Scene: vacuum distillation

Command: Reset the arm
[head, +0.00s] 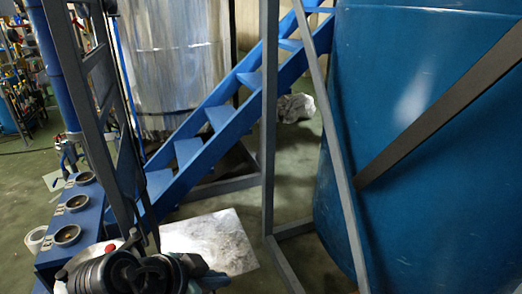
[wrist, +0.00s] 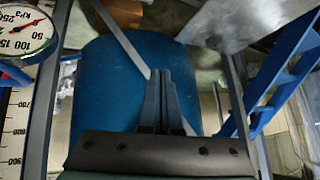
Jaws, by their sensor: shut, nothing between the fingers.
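My gripper (wrist: 161,76) shows in the wrist view, its two dark fingers together and nothing between them. It stands in front of the blue tank (wrist: 100,90), with no visible contact. In the head view part of my arm (head: 125,272) shows at the bottom left; I cannot make out the fingertips there.
A large blue tank (head: 420,110) fills the right side, with grey frame posts (head: 269,120) before it. Blue stairs (head: 205,125) rise mid-view. A blue box with round fittings (head: 76,203) stands left. A pressure gauge (wrist: 25,35) is close at the wrist view's left.

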